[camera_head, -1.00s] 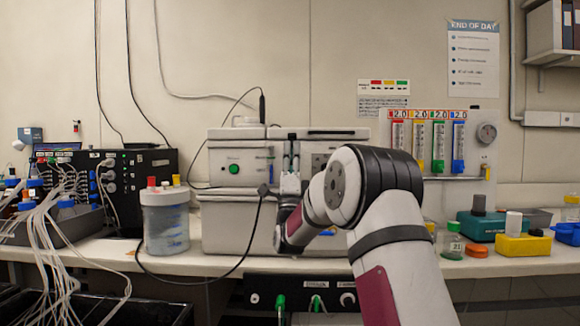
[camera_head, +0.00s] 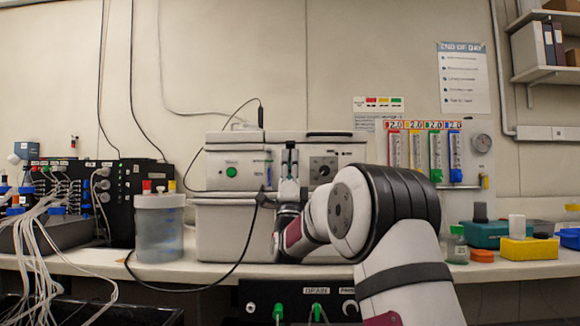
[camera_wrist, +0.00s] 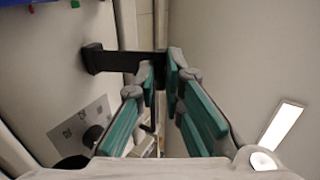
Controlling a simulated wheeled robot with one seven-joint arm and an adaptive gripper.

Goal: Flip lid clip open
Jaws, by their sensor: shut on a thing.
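The grey-white shaker box (camera_head: 240,225) stands on the bench, with a green button and a dial on its upper front. My gripper (camera_head: 289,150) is upright before its front, right of centre, and hides part of that front. In the wrist view the teal-padded fingers of my gripper (camera_wrist: 161,68) come together at their tips on a dark bar-shaped lid clip (camera_wrist: 115,61). The clip runs left from the fingertips to a blocky dark end against a pale surface. Whether the clip is still latched cannot be told.
A lidded clear jar (camera_head: 159,230) stands left of the box, with a black cable running in front. A black control unit (camera_head: 125,195) and pale tubing are further left. At right are a green-capped bottle (camera_head: 457,245) and a yellow block (camera_head: 528,247).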

